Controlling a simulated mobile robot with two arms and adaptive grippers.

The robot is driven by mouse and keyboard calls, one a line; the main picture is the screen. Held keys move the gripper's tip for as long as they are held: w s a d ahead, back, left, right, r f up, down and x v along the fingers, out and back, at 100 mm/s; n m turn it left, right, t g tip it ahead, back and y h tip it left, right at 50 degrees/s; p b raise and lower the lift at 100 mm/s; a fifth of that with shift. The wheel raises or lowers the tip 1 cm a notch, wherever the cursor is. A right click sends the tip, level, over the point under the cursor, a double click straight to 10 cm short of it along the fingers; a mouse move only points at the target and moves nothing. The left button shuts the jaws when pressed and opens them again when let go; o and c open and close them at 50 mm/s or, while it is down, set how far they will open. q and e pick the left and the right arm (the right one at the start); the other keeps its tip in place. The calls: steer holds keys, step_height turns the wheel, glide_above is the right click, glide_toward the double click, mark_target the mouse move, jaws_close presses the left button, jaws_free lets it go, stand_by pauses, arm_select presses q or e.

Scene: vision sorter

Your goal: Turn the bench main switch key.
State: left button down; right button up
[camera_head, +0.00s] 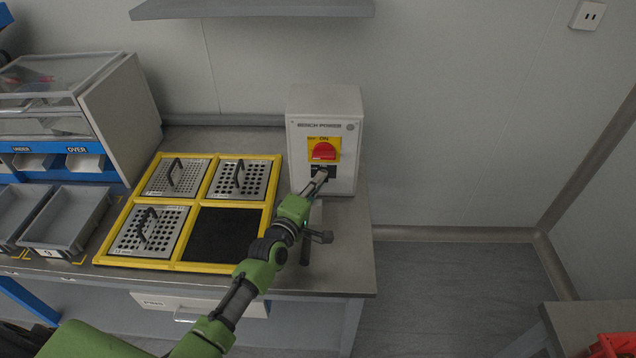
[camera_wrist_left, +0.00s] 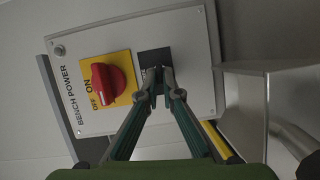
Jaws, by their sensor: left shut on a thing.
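The bench power box (camera_head: 341,108) is a pale cabinet at the back right of the bench, labelled BENCH POWER. Its red rotary knob (camera_head: 324,151) sits on a yellow plate with ON and OFF marks; the knob also shows in the left wrist view (camera_wrist_left: 109,82). Beside the plate is a dark square (camera_wrist_left: 153,58), the key area. My left gripper (camera_head: 320,178) is at this dark square, and in the left wrist view its fingertips (camera_wrist_left: 160,84) are closed together there. The key itself is hidden between the fingertips. My right gripper does not show.
A yellow frame (camera_head: 274,197) left of my arm holds perforated plates with handles and one black empty square. Grey bins (camera_head: 68,217) and a sorter machine (camera_head: 125,120) stand further left. A shelf (camera_head: 250,8) hangs above. Floor right of the bench is clear.

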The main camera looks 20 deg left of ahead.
arm_select(q)
steer(key=shift+f, duration=0.1)
steer(key=c, duration=2.2)
jaws_free()
steer(key=shift+c, duration=0.2)
steer(key=s+a, duration=0.1)
steer(key=s, duration=1.1)
steer(key=shift+a+r, duration=0.15)
steer(key=shift+r, duration=0.15)
